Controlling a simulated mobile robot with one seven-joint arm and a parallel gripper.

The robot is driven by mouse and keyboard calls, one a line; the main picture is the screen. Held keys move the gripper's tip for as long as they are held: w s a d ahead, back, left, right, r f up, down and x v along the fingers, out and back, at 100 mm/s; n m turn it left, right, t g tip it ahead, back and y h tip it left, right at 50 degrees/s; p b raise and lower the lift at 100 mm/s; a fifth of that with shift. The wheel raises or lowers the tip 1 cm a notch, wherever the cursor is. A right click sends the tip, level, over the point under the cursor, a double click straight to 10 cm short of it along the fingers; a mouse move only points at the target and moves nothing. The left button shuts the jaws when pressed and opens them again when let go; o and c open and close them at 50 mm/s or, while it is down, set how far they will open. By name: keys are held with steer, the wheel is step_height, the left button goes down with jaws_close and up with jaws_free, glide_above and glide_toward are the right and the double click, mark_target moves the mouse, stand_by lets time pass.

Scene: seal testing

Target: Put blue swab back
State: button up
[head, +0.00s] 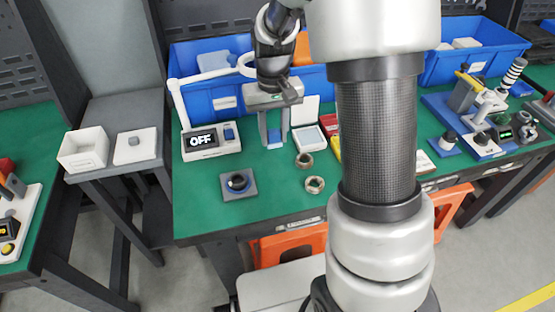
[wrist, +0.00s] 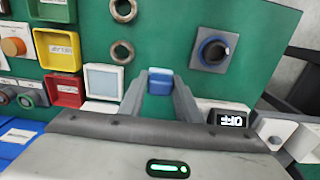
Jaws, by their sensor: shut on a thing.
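My gripper (head: 274,142) points down above the green table, and its two fingers are shut on the blue swab (head: 275,136). In the wrist view the swab (wrist: 160,87) is a small blue block with a paler end, held between the fingertips (wrist: 160,80). A white square case (head: 310,138) with a pale pad is just right of the gripper, its white lid (head: 305,110) raised behind. In the wrist view the case (wrist: 103,81) is left of the fingers. How far the swab is above the table is unclear.
A white device with an OFF display (head: 201,140) and curved arm stands left. A grey block with a black knob (head: 238,183) and two brass rings (head: 304,160) lie in front. Blue bins (head: 215,95) line the back. Yellow and red trays (wrist: 57,50) are beyond the case.

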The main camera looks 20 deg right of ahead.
step_height(320, 180, down, 8)
steer(key=shift+b, duration=0.6)
steer(key=shift+f, duration=0.15)
steer(key=o, duration=1.1)
